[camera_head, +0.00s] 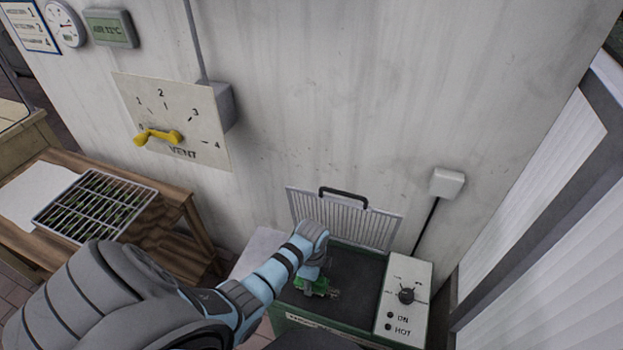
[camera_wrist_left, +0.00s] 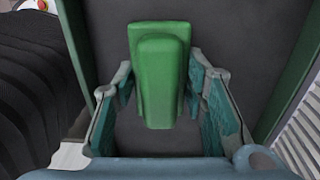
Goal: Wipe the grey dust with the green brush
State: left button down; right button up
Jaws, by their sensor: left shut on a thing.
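My left gripper (camera_wrist_left: 160,100) is shut on the green brush (camera_wrist_left: 161,75), with one finger on each side of its block-shaped body. In the head view the green brush (camera_head: 312,287) is low over the dark flat top (camera_head: 352,275) of a green machine. Whether its underside touches that surface cannot be told. The dark surface looks dull grey, and no clear patch of grey dust can be picked out. My arm and gripper hide part of the brush and surface. My right gripper is not in view.
A ribbed panel with a black handle (camera_head: 345,218) stands upright behind the dark surface. A white control box (camera_head: 405,297) with a knob is at its right. A wooden table (camera_head: 165,222) with a wire rack (camera_head: 95,205) is at left. A yellow vent lever (camera_head: 157,136) is on the wall.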

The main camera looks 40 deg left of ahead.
pick_arm(q)
jog(key=shift+f+b, duration=0.45)
jog(key=shift+f, duration=0.3)
jog(key=shift+r, duration=0.1)
